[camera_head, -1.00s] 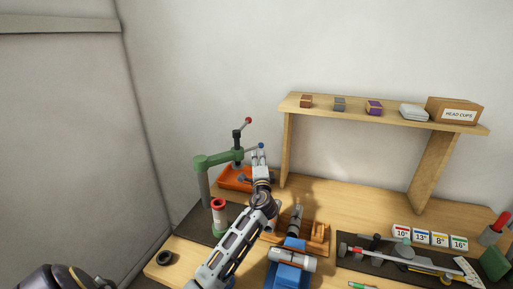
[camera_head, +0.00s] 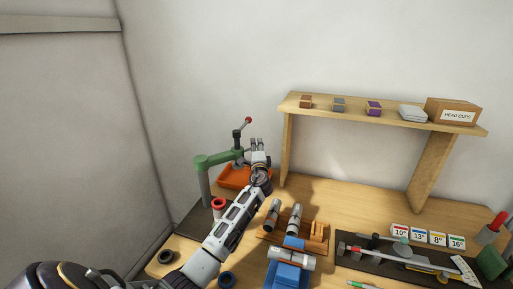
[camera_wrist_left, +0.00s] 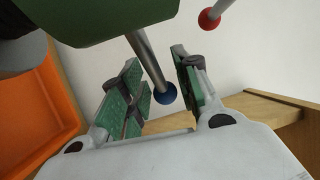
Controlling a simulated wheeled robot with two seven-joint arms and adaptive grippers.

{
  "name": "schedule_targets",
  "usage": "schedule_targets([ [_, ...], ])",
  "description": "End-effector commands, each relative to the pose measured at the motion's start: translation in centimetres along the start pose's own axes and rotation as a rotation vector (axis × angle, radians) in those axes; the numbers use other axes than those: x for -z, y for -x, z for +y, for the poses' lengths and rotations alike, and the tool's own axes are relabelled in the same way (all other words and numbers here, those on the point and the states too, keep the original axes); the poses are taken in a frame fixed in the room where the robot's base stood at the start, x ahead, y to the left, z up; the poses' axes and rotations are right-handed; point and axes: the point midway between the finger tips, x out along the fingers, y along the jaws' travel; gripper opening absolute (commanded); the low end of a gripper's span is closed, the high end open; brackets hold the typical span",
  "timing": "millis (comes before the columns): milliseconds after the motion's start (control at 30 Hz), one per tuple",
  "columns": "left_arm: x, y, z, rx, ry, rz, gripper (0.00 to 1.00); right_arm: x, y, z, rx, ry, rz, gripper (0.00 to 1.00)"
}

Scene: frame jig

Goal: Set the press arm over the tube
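The press has a green arm (camera_head: 218,159) on a grey post, left of the shelf, and a lever with a red knob (camera_head: 249,120). The green arm also shows in the left wrist view (camera_wrist_left: 95,18), with a rod ending in a blue ball (camera_wrist_left: 165,94). My left gripper (camera_head: 257,143) is at the press arm's right end. Its fingers (camera_wrist_left: 160,90) are apart on either side of the blue ball; contact is not clear. A tube with a red top (camera_head: 218,204) stands in front of the post, its lower part hidden by my left arm. My right gripper is not in view.
A wooden shelf (camera_head: 350,110) stands at the back. A wooden rack (camera_head: 318,238) and a blue fixture (camera_head: 286,274) are right of my arm. Dark rings (camera_head: 165,257) lie near the front edge.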

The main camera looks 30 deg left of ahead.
Motion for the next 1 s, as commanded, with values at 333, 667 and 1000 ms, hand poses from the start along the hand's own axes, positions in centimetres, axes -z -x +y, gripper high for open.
schedule_targets([
  [333,-0.02,-0.23,0.04,-0.001,-0.001,0.0,0.32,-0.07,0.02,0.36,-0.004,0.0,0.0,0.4],
  [667,-0.02,-0.21,0.06,-0.001,-0.001,0.0,0.0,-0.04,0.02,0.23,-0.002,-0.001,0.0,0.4],
  [1000,0.25,-0.17,0.1,-0.002,0.0,0.01,0.0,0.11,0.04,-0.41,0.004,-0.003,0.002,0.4],
])
